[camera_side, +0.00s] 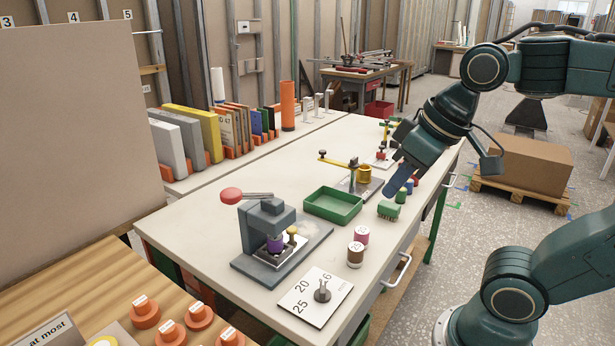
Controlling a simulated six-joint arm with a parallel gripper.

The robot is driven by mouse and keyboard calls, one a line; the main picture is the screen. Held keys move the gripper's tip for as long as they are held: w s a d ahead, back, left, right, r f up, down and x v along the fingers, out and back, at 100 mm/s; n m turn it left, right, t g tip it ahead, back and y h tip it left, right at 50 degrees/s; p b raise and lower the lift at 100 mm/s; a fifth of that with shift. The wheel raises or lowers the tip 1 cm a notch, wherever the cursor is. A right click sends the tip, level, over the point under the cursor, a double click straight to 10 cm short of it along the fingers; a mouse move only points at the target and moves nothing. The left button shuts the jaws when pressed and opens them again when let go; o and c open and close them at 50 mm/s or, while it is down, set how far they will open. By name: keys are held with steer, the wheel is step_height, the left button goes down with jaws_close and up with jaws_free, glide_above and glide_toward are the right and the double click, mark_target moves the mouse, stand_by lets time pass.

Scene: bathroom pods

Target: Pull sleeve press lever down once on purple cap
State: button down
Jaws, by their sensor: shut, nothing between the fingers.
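The sleeve press (266,222) is a grey press on a dark base plate at the near middle of the bench. Its lever (258,195) lies roughly level along the top, with a red knob (231,195) at its left end. The purple cap (275,244) sits under the press head, and its top is partly hidden by the head. My gripper (390,188) is shut and empty. It appears above the right part of the bench, well to the right of the press and touching neither lever nor cap.
A green tray (334,205) lies right of the press. A yellow-armed fixture (356,178) stands behind it. A green brush (388,210) and small coloured pots are near my gripper. Two labelled pots (356,254) and a dial plate (314,296) occupy the front edge.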

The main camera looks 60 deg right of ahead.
steer(key=w+a+r+g, duration=0.2)
steer(key=w+a+r, duration=0.1)
steer(key=w+r, duration=0.85)
steer(key=g, duration=0.3)
glide_above(230, 191)
steer(key=shift+f, duration=0.45)
steer(key=shift+f, duration=0.1)
steer(key=shift+f, duration=6.9)
steer(key=shift+f, duration=0.1)
